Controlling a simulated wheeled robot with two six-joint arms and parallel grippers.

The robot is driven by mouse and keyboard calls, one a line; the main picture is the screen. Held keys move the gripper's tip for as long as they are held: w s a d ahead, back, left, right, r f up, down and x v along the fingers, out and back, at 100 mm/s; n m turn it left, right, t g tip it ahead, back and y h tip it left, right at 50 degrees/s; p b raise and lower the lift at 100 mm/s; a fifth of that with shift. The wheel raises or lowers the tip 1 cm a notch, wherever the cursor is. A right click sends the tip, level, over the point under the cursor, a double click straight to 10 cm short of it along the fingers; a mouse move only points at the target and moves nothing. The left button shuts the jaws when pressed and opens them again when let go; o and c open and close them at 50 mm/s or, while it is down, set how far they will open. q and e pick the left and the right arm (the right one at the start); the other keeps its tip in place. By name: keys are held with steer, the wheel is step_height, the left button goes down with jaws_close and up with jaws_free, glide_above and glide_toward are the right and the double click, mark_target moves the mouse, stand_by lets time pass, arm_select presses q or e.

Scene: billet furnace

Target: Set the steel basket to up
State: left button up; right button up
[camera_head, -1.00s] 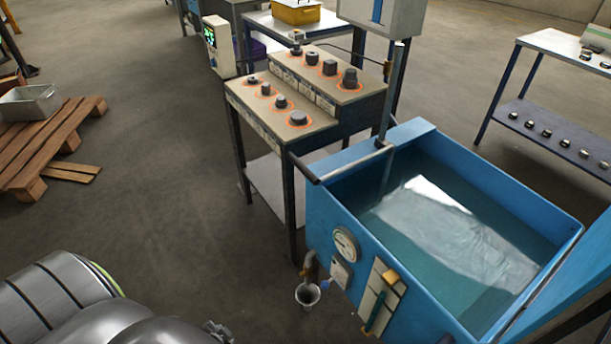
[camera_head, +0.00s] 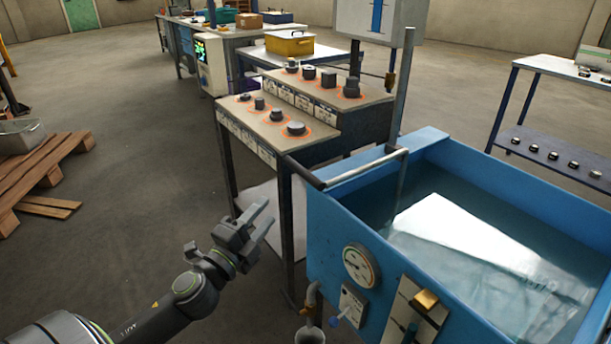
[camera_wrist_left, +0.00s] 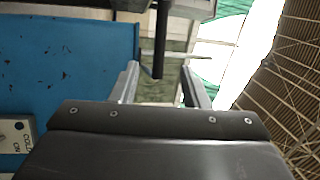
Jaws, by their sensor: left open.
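A steel bar (camera_head: 362,167) with a black grip at its front end runs over the near left corner of the blue tank (camera_head: 325,232) and joins an upright steel post (camera_head: 403,115). I cannot make out a basket itself; the water and its glare hide what is in the tank. My left gripper (camera_head: 258,218) is open and empty, left of the tank and lower than the black grip, apart from it. In the left wrist view the open fingers (camera_wrist_left: 160,82) show with a dark rod (camera_wrist_left: 160,45) beyond, between them. My right gripper is out of view.
A stepped stand (camera_head: 325,130) with several dark knobs or billets stands left of the tank. A gauge (camera_head: 361,265), a tap and a small cup (camera_head: 310,335) are on or below the tank's front. A wooden pallet (camera_head: 40,175) lies at the left; the floor between is clear.

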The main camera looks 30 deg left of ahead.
arm_select(q)
steer(key=w, duration=0.1)
steer(key=p, duration=0.3)
glide_toward(298, 173)
steer(key=w, duration=0.4)
steer(key=shift+w+d+r, duration=0.1)
steer(key=shift+r, duration=0.25)
steer(key=w+r+p, duration=0.1)
steer(key=w+p, duration=0.1)
steer(key=w, duration=0.6)
steer(key=shift+w+r, duration=0.15)
steer(key=shift+w, duration=0.2)
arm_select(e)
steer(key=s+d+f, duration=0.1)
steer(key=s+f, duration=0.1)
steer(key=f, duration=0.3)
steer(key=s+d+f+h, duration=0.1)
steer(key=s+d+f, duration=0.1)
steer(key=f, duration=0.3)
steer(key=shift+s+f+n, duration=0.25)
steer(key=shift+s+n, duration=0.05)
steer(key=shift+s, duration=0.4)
arm_select(q)
jaws_close()
